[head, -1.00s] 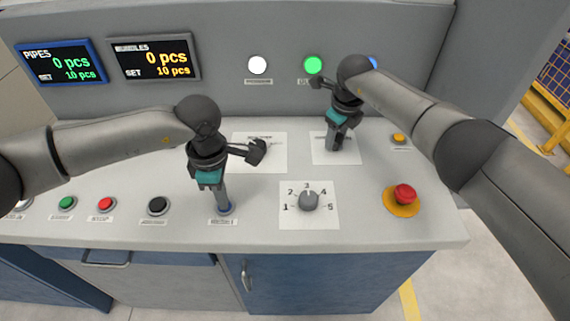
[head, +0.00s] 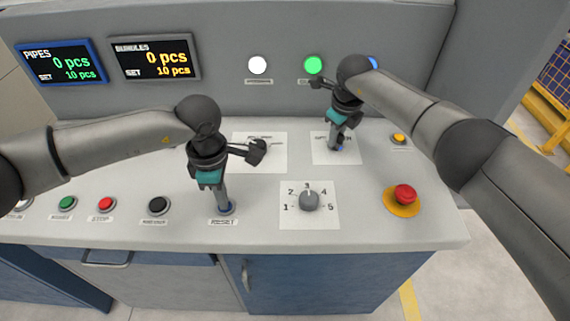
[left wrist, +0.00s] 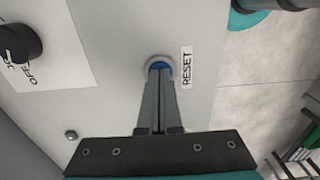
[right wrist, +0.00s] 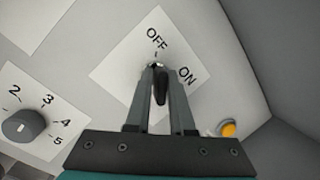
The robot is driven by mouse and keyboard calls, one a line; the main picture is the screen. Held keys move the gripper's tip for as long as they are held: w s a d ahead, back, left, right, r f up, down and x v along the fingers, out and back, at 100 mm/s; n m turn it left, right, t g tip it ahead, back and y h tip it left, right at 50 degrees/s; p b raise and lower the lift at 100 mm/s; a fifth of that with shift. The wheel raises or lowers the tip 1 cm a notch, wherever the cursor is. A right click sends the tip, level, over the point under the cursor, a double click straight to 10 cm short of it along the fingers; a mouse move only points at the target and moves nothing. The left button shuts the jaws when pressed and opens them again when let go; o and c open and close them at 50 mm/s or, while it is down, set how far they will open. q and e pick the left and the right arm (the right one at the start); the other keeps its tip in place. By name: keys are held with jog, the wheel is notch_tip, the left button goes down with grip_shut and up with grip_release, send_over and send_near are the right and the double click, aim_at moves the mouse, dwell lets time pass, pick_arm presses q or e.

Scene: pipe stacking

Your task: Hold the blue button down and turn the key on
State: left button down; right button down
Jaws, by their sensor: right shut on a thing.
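The blue RESET button (head: 228,209) is at the front of the console. My left gripper (head: 225,205) stands over it with its fingers together, tips against the button; it also shows in the left wrist view (left wrist: 160,72). The tips partly cover the button, so how far it is pressed is unclear. The key (right wrist: 160,86) is dark and sits on a white plate marked OFF and ON. My right gripper (right wrist: 160,70) is shut on it, with a finger on each side. I cannot tell for sure which mark the key points to.
A numbered dial (head: 309,201) lies between the two grippers. A red emergency button (head: 404,194) on a yellow base is at right, with a small yellow button (head: 399,138) behind it. A second black switch (head: 256,151) is near my left gripper.

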jog(key=shift+d+f, duration=0.15)
jog(key=shift+d, duration=0.1)
jog(key=shift+m+h, duration=0.5)
jog(key=shift+m, duration=1.2)
